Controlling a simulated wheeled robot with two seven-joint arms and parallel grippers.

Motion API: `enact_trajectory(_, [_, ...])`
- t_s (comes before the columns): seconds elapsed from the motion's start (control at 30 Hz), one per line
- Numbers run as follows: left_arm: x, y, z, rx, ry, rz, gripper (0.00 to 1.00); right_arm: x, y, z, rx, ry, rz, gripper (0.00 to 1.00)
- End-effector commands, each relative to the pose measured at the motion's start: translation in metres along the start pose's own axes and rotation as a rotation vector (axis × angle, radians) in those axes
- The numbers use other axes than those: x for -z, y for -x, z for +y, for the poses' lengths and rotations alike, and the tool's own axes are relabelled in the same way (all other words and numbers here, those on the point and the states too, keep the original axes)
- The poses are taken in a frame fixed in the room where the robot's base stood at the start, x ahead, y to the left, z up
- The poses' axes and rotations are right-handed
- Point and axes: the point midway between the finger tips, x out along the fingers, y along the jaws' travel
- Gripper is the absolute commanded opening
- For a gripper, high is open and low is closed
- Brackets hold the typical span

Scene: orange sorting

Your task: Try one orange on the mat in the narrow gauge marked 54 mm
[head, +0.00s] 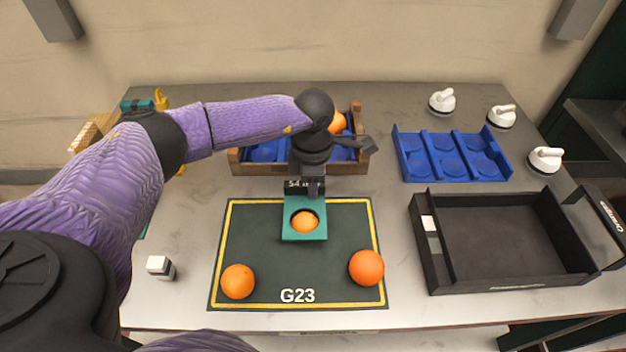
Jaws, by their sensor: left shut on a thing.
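The dark mat (340,250), with a yellow border and "G23", lies at the table's front middle. The teal gauge (291,234), its black label reading "54", is over the mat's back part. An orange (305,222) shows in the gauge's round hole; I cannot tell how far the gauge sits down around it. My left gripper (313,188) is shut on the back end of the gauge, which it partly hides. Two more oranges lie on the mat, one at the front left (238,281) and a redder one at the right (366,267). My right gripper is out of view.
Behind the mat, my arm partly hides a wooden crate (236,164) with blue inserts and an orange (337,123). At right are a blue tray (409,152), a black tray (510,286) and three white-handled things (441,101). A small white-and-black block (160,267) stands left.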

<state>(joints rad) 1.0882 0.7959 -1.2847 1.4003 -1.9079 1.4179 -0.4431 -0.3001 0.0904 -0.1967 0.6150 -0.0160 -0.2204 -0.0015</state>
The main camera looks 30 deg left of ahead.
Motion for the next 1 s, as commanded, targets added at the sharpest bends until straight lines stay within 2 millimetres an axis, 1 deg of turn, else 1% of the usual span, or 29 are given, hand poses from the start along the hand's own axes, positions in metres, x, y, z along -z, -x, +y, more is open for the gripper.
enact_trajectory(1.0, [0.000,-0.021,0.000,0.000,0.000,0.000,0.00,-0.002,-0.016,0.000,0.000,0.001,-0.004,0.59])
